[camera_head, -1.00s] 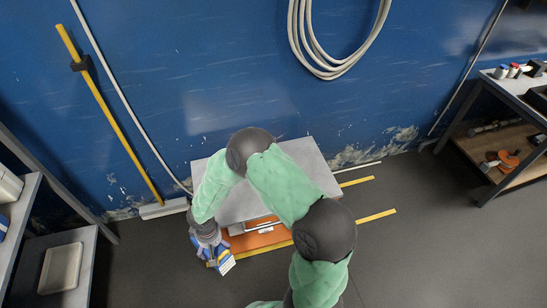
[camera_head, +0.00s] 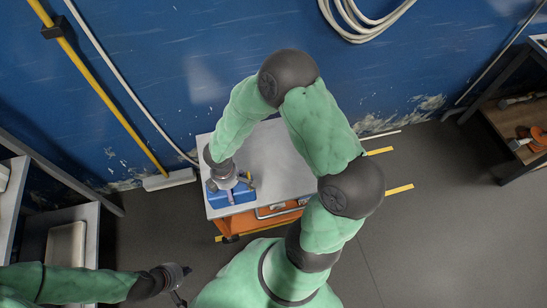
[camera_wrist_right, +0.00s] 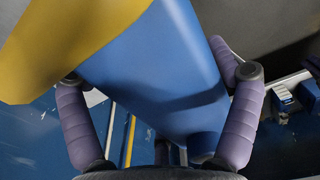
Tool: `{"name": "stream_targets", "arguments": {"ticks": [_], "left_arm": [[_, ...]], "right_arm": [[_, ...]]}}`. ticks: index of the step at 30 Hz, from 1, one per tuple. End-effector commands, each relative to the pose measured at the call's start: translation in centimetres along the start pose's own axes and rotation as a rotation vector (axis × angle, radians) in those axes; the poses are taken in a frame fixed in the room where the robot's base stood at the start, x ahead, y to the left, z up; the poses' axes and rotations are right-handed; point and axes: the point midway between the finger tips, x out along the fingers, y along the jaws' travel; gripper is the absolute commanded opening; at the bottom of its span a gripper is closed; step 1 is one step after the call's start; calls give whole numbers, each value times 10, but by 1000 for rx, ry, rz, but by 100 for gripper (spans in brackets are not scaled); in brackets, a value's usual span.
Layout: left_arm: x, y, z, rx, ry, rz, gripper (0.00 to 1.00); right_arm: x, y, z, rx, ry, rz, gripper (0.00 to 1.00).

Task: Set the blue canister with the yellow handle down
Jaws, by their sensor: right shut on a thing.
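The blue canister (camera_head: 232,195) is over the front left corner of the grey cart top (camera_head: 270,160) in the head view. My right gripper (camera_head: 238,181) is shut on it from above. Whether its base touches the top I cannot tell. In the right wrist view the blue body (camera_wrist_right: 165,65) lies between the two purple fingers of the right gripper (camera_wrist_right: 160,78), and its yellow handle (camera_wrist_right: 65,45) fills the upper left. My left gripper (camera_head: 180,283) is low at the left of the head view, away from the canister; its fingers are too small to read.
An orange lower part (camera_head: 262,225) of the cart shows below its top. A shelf with a pale tray (camera_head: 66,250) stands at the left. A workbench (camera_head: 510,125) stands at the right. The blue wall (camera_head: 200,60) is behind. My right arm covers part of the cart top.

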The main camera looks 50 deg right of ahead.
Motion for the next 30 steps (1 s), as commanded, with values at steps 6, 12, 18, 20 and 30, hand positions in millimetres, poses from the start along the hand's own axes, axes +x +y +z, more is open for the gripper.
{"name": "stream_targets", "arguments": {"ticks": [6, 12, 18, 20, 30], "left_arm": [[2, -1, 0, 0, 1, 0, 0], [10, -3, -1, 1, 1, 0, 0], [18, -6, -1, 1, 1, 0, 0], [22, -8, -1, 1, 1, 0, 0], [37, -13, -2, 1, 1, 0, 0]], "right_arm": [[3, 6, 2, -20, 0, 0, 50], [21, 43, 6, -15, -1, 0, 50], [40, 85, 10, -16, -1, 0, 50], [49, 95, 12, -16, -1, -2, 50], [89, 129, 15, -19, -1, 0, 50]]}}
